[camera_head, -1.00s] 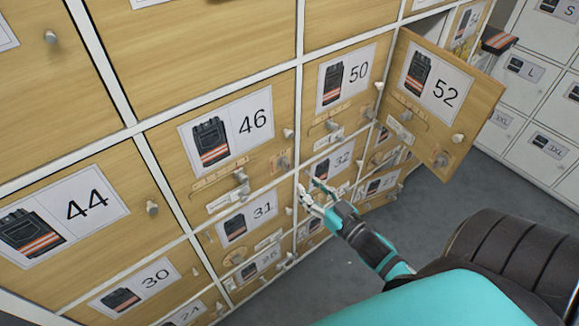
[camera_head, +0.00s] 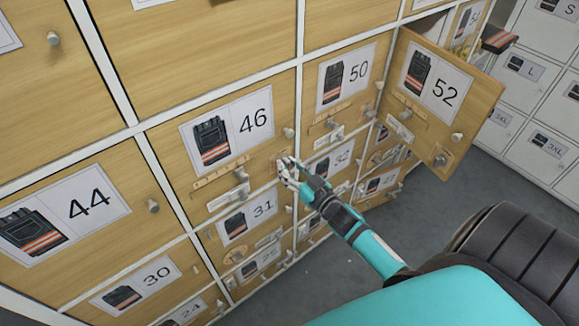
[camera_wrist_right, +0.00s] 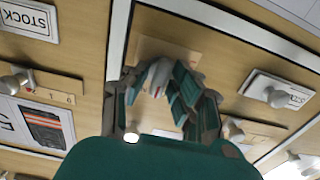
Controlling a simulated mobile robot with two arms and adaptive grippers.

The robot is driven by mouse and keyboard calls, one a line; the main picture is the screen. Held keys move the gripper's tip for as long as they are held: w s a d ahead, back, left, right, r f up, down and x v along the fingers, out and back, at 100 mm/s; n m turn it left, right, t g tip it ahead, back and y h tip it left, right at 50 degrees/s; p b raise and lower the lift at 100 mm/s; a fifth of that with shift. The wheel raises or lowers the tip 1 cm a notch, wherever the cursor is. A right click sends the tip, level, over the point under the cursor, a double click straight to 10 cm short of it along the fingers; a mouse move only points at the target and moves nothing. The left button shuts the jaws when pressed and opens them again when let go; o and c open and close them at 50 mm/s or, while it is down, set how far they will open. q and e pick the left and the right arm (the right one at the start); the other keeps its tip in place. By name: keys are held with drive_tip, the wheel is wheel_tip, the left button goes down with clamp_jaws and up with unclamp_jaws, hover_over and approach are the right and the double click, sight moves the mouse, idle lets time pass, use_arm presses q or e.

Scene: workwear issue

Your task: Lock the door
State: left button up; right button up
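The wooden locker door 46 (camera_head: 265,95) is flush in its frame. It carries a vest picture label, a grey knob and a small plate on its lower right corner. My right gripper (camera_head: 287,168) is at that lower right corner and hides the plate and its lock knob. In the right wrist view, my fingers (camera_wrist_right: 163,82) are on either side of a small grey knob (camera_wrist_right: 157,76) on a wooden plate. I cannot tell if they press on it. My left gripper is not in view.
Door 52 (camera_head: 480,100) stands open toward me at the right. Doors 50 (camera_head: 368,98), 44 (camera_head: 120,190) and 31 (camera_head: 240,208) sit flush around door 46, with knobs sticking out. White lockers (camera_head: 540,105) stand at the far right. Grey floor (camera_head: 430,200) is clear.

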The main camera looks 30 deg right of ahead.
clamp_jaws()
drive_tip(key=shift+n, duration=0.4)
drive_tip(key=n, duration=0.7)
drive_tip(key=shift+n, duration=0.3)
drive_tip(key=n, duration=0.4)
drive_tip(key=n+b, duration=0.1)
drive_tip(key=n, duration=0.4)
drive_tip(key=shift+n, duration=0.5)
drive_tip(key=shift+o, duration=1.8)
unclamp_jaws()
